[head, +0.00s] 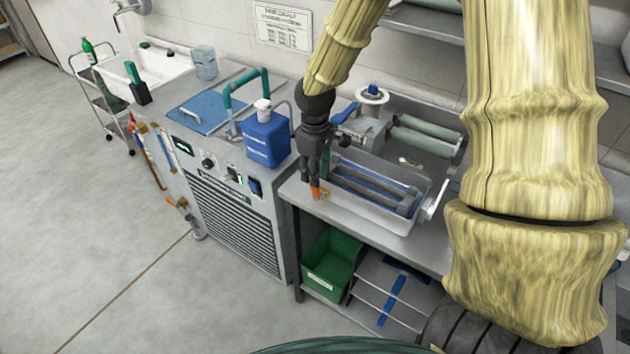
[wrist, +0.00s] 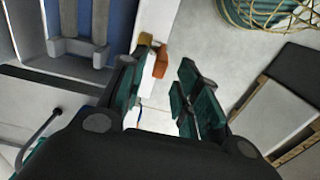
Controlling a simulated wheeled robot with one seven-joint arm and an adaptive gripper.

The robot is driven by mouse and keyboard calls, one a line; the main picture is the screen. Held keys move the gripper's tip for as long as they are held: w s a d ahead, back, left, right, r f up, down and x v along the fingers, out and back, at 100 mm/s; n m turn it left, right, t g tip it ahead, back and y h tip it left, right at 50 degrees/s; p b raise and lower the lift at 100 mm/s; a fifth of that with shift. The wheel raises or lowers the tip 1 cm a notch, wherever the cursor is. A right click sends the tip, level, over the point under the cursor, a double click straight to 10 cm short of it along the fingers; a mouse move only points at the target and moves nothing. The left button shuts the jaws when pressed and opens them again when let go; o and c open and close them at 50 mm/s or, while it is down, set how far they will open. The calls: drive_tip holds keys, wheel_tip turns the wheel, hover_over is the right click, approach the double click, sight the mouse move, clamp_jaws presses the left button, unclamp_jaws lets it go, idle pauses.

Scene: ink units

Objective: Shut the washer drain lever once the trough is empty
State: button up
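My gripper (head: 311,184) points down at the front left corner of the washer trough (head: 432,196), a pale tray on a metal bench with grey bars across it. Blue shows between the bars; I cannot tell whether it is liquid or the floor of the trough. The orange drain lever (head: 320,192) sits at that corner, beside the fingertips. In the wrist view my gripper (wrist: 165,72) is open, with a clear gap between its fingers. The orange lever (wrist: 161,62) and a brass fitting (wrist: 146,40) lie by the left finger's tip. Contact is unclear.
A blue jug (head: 267,139) with a white cap stands left of my gripper on a cabinet (head: 235,215). A roller device (head: 369,130) is behind the trough. A green bin (head: 332,262) sits on the shelf below.

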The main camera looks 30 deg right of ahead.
sight(316, 190)
drive_tip(key=shift+f+p, duration=0.35)
drive_tip(key=shift+f, duration=1.9)
clamp_jaws()
